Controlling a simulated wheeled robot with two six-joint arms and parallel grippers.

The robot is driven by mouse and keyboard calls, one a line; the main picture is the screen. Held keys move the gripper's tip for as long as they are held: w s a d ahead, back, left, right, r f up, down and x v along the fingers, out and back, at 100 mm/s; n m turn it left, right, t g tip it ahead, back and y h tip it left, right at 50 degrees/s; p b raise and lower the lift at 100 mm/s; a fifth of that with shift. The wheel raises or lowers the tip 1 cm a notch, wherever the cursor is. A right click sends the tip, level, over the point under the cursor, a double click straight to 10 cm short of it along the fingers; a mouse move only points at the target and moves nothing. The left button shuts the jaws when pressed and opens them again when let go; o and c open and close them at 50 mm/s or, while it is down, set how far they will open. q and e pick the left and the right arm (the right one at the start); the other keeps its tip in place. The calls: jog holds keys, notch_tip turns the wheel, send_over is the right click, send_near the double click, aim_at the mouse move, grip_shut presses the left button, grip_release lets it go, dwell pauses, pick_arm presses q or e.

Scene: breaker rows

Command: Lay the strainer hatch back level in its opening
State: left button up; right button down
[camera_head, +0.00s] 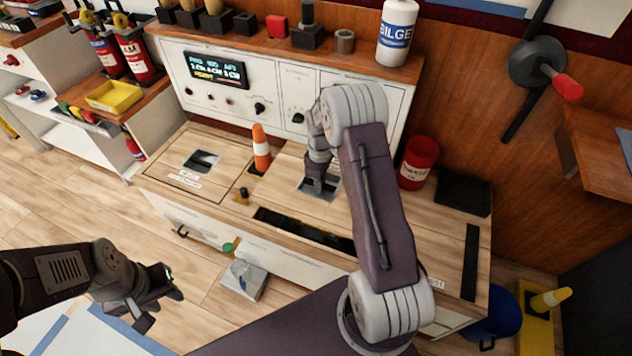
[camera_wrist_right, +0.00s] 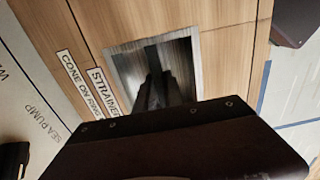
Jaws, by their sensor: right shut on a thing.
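The strainer hatch (camera_head: 283,188) is a wooden panel in the bench top, with a silver recessed plate. A dark gap (camera_head: 300,230) shows along its front, so it appears raised and tilted over its opening. My right gripper (camera_head: 318,188) reaches down into the silver recess and is shut on the hatch's pull, which the fingers mostly hide. The right wrist view shows the recess (camera_wrist_right: 150,70) around the dark fingers, beside a STRAINER label (camera_wrist_right: 103,92). My left gripper (camera_head: 160,300) is open and empty, in front of the bench's left end.
An orange-and-white cone (camera_head: 261,147) stands just left of the hatch. Another hatch (camera_head: 190,165) lies flat at the left. A control panel (camera_head: 285,95) stands behind. A red canister (camera_head: 418,162) and black tray (camera_head: 463,193) are right. A grey box (camera_head: 243,280) is in front.

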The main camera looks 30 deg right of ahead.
jog(key=shift+w, duration=0.1)
jog(key=shift+d+r, duration=0.1)
jog(key=shift+r+p, duration=0.1)
jog(key=shift+p, duration=0.5)
notch_tip(320, 180, down, 5)
jog(key=b, duration=0.3)
jog(key=shift+f, duration=0.55)
jog(key=shift+f, duration=0.15)
dwell(0.4)
